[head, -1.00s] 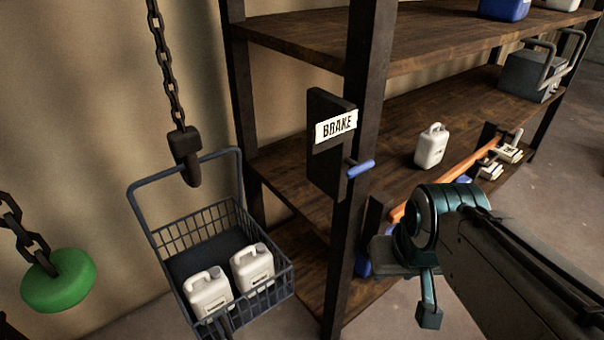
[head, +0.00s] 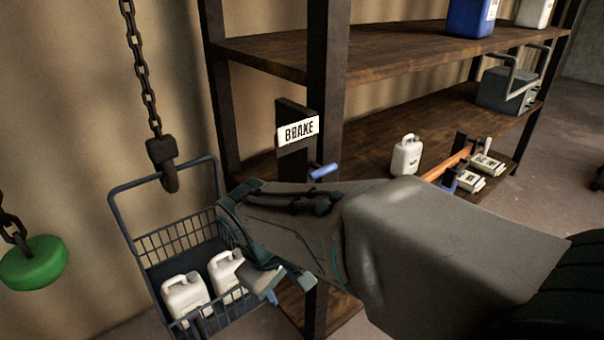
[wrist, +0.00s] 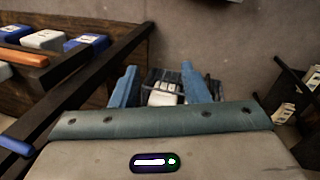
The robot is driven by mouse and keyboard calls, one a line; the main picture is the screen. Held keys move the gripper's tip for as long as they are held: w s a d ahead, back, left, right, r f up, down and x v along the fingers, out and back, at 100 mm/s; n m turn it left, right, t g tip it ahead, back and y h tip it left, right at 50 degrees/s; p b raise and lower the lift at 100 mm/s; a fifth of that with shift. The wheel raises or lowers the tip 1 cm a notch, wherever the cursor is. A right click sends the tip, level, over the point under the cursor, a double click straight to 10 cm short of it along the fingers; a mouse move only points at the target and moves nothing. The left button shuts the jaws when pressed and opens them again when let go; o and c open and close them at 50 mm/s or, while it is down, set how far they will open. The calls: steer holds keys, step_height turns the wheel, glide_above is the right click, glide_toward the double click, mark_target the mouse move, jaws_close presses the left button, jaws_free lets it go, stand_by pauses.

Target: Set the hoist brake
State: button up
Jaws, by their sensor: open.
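The brake plate (head: 290,115) is a dark panel on the shelf's front post with a white "BRAKE" label (head: 298,132). Its blue-handled lever (head: 323,171) sticks out to the right, just above my arm; the plate's lower part is hidden behind the arm. A blue handle (wrist: 15,146), apparently the same one, shows at the left edge of the wrist view. My gripper (head: 284,287) is below the lever, in front of the basket's right side. In the wrist view my gripper (wrist: 160,88) has its two blue fingers apart, with nothing held between them.
A wire basket (head: 165,241) holding white jugs (head: 186,296) stands below a hoist hook (head: 163,160) on a chain. A green disc (head: 33,263) hangs at the left. The wooden shelf (head: 400,55) carries jugs, a grey box (head: 508,90) and an orange bar (head: 447,165).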

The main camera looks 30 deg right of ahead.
steer(key=w+d+f+n+g+h+b, duration=0.25)
steer(key=d+f+n+h, duration=0.25)
steer(key=d, duration=0.3)
steer(key=n+t+h+b, duration=0.3)
steer(key=n+t+h, duration=0.3)
steer(key=n+h, duration=0.85)
glide_toward(322, 172)
steer(key=shift+g, duration=0.25)
steer(key=x, duration=0.3)
steer(key=p+x, duration=0.1)
steer(key=x, duration=0.3)
steer(key=w+f+p+x, duration=0.1)
steer(key=x, duration=0.2)
steer(key=shift+d+r, duration=0.2)
steer(key=shift+d, duration=0.15)
jaws_close()
